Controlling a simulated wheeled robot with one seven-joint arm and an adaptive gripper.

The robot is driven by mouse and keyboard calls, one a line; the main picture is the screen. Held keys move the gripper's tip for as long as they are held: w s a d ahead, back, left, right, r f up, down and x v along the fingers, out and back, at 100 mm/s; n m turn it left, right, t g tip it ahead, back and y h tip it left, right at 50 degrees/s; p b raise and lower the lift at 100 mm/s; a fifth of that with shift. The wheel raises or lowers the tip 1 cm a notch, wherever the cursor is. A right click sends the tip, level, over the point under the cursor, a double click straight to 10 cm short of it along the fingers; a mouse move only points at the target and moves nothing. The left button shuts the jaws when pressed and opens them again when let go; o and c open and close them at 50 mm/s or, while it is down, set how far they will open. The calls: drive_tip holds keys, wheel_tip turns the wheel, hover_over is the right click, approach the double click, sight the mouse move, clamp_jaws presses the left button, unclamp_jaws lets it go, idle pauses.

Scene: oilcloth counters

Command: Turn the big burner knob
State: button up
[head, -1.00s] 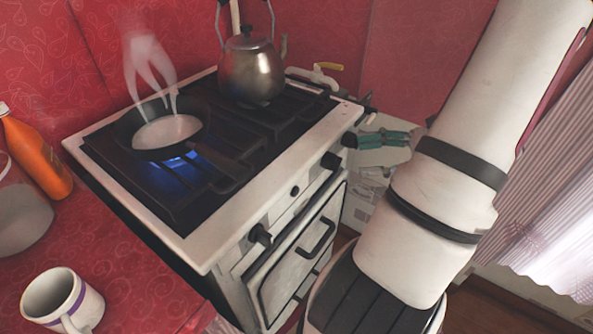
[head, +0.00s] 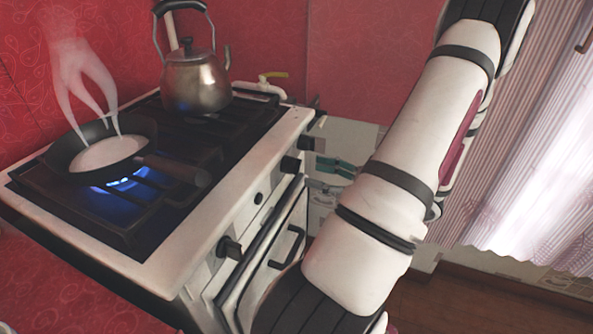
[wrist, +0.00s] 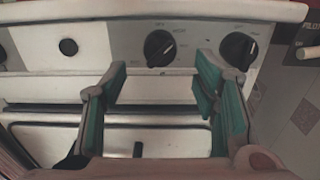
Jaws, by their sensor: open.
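The white stove (head: 215,205) has black knobs along its front panel. In the wrist view one dark knob with printed markings (wrist: 160,48) shows just beyond and between my fingertips. A second marked knob (wrist: 238,50) is to its right, behind the tip of the right finger. I cannot tell from markings which one is the big burner knob. My gripper (wrist: 160,82) is open, with teal pads and nothing between them. In the head view the teal fingers of my gripper (head: 335,168) are partly hidden behind my arm, near the right-hand knobs (head: 290,164).
A steaming pan (head: 110,152) sits over a lit blue flame. A metal kettle (head: 196,80) stands at the back. Another front knob (head: 229,247) and the oven handle (head: 287,247) stick out. A yellow-handled gas valve (head: 273,75) is behind the stove.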

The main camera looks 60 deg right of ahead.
sight(298, 165)
drive_tip(key=w, duration=0.6)
drive_tip(key=shift+a+b, duration=0.25)
drive_tip(key=shift+b, duration=0.15)
drive_tip(key=shift+s, duration=0.1)
drive_tip(key=c, duration=1.2)
